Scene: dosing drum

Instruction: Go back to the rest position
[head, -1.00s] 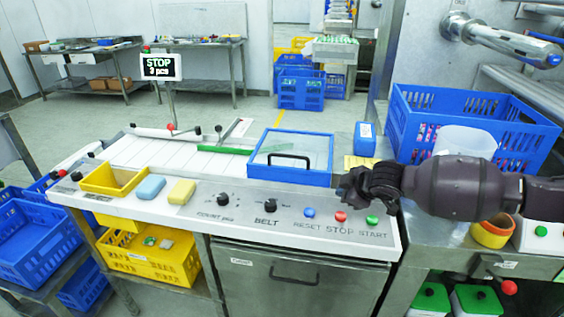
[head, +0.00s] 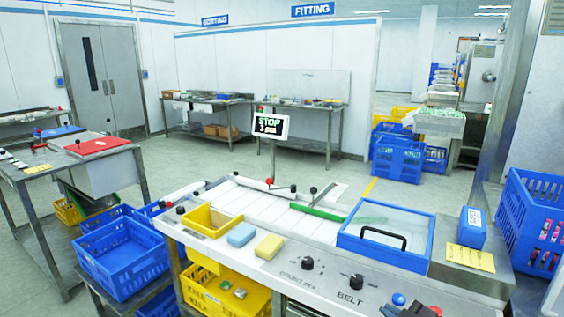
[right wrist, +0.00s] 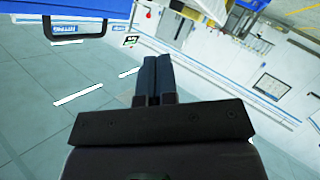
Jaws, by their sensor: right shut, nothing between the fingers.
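My right gripper (head: 398,309) shows only as a dark tip at the bottom edge of the head view, over the front of the control panel (head: 290,268). In the right wrist view its two fingers (right wrist: 154,72) are together with nothing between them. The panel carries black knobs (head: 307,263), a blue button (head: 398,299) and a red button (head: 436,311) beside the gripper. The blue-framed clear cover (head: 385,250) is down behind the knobs. The display (head: 270,126) reads STOP and 3 pcs. My left gripper is not in view.
Blue crates (head: 122,250) stand left, another blue crate (head: 535,215) right. A side table (head: 60,160) is at left; floor behind is open.

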